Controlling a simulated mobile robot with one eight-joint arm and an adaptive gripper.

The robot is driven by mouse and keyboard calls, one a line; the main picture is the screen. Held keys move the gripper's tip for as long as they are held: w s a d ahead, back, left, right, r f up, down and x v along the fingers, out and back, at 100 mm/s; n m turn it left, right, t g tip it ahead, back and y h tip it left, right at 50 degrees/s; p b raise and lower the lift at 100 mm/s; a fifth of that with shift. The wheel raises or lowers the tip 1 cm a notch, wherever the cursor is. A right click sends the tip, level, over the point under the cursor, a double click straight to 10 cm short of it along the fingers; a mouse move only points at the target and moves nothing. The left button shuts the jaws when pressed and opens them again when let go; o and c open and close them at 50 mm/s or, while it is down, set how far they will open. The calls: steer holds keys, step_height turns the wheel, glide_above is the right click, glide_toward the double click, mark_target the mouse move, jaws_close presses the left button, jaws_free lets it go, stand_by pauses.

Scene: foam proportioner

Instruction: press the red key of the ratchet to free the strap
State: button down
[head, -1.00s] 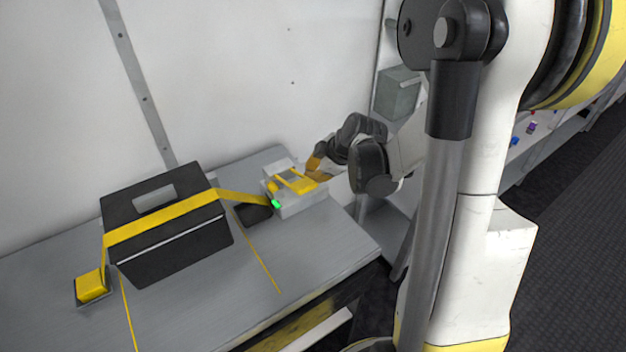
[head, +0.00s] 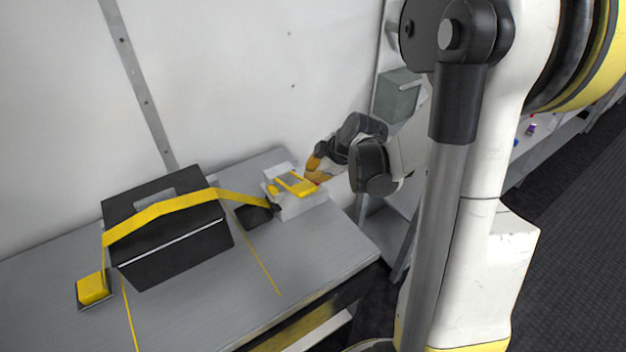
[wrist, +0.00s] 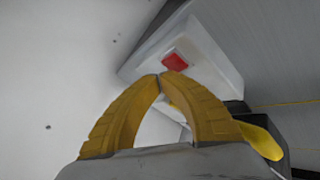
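The ratchet is a pale box (head: 293,211) with a yellow lever on top, at the right end of the grey shelf. Its red key (wrist: 175,60) shows on the pale housing in the wrist view, just beyond my fingertips; I cannot tell whether they touch it. My gripper (head: 315,170) is at the ratchet's right side. Its two yellow fingers meet at the tips in the wrist view (wrist: 163,76), with nothing seen between them.
A yellow anchor block (head: 92,289) sits left of the case. Thin yellow lines mark the shelf (head: 320,245). A white wall (head: 230,80) rises close behind. A grey box (head: 397,95) stands farther back at right. The shelf front is clear.

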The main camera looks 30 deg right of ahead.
steer(key=shift+r, duration=0.2)
step_height(320, 180, up, 5)
steer(key=p, duration=0.4)
steer(key=shift+f, duration=0.1)
stand_by(0.8)
steer(key=s+a+r+m, duration=0.5)
steer(key=s+a, duration=0.2)
steer(key=s, duration=0.2)
steer(key=s+a+r+m+h, duration=0.1)
steer(key=s+a+r+m, duration=0.4)
steer(key=s+a, duration=0.3)
steer(key=shift+s+a+m+h+b, duration=0.3)
steer(key=shift+s+m, duration=0.4)
steer(key=shift+s, duration=0.35)
steer(key=shift+r, duration=0.1)
